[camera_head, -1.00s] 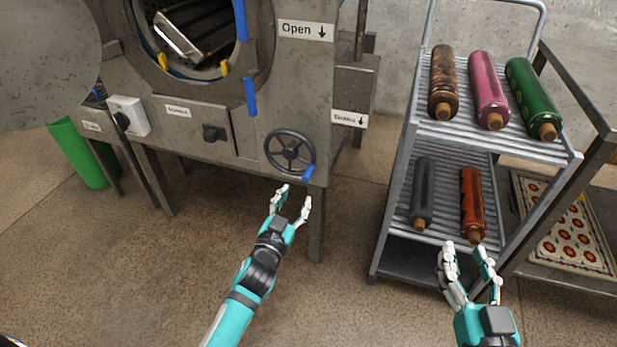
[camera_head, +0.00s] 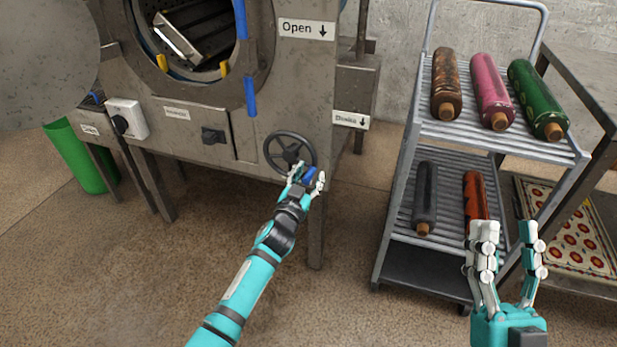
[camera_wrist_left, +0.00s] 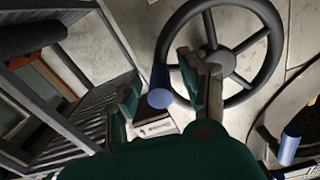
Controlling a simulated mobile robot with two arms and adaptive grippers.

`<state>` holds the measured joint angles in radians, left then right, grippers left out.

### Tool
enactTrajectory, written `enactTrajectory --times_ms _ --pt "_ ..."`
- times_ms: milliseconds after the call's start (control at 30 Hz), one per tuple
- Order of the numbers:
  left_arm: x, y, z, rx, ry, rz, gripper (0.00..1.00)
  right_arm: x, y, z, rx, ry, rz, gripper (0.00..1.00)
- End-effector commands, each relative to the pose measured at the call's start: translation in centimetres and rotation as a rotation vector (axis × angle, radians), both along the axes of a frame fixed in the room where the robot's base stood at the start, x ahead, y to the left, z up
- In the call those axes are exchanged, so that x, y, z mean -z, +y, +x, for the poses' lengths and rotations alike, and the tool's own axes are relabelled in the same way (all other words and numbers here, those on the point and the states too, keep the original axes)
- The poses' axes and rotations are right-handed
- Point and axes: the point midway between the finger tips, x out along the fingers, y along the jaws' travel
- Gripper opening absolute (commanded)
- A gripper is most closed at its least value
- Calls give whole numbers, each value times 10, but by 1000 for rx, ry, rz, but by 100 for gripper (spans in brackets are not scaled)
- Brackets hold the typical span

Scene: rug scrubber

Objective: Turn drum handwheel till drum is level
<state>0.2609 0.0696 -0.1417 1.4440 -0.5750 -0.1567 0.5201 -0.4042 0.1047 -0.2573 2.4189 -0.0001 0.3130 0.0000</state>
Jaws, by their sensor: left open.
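The drum handwheel (camera_head: 289,134) is a dark spoked wheel on the front of the grey machine, with a blue handle (camera_head: 310,174) at its lower right rim. It also shows in the left wrist view (camera_wrist_left: 272,62), where the blue handle (camera_wrist_left: 160,88) sits between the two fingers. My left gripper (camera_head: 307,178) is open around the handle, fingers apart. The drum (camera_head: 205,35) shows inside the round opening at the top left, with a tilted metal bar across it. My right gripper (camera_head: 507,240) is open and empty, in front of the trolley.
A trolley (camera_head: 400,190) holds several rolled rugs on two shelves at the right. A metal table (camera_head: 590,75) stands beside it, with a patterned rug (camera_head: 560,225) below. A green cylinder (camera_head: 75,155) stands at the left. The floor in front is clear.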

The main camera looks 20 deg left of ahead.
Motion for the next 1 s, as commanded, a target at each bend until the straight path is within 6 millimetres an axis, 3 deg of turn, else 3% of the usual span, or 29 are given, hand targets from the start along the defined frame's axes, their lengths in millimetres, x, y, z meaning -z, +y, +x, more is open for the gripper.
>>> enactTrajectory --times_ms 67,400,867,1000 --pt "0 0 0 0 0 0 41 0 0 0 0 1 0 40" --pt "0 0 0 0 0 0 0 0 0 1 1 2 -1 40" --pt "-1 2 0 -1 0 -8 0 1 0 2 1 15 -4 40" --pt "-4 5 -1 -1 1 -31 0 14 1 13 6 118 -33 40"
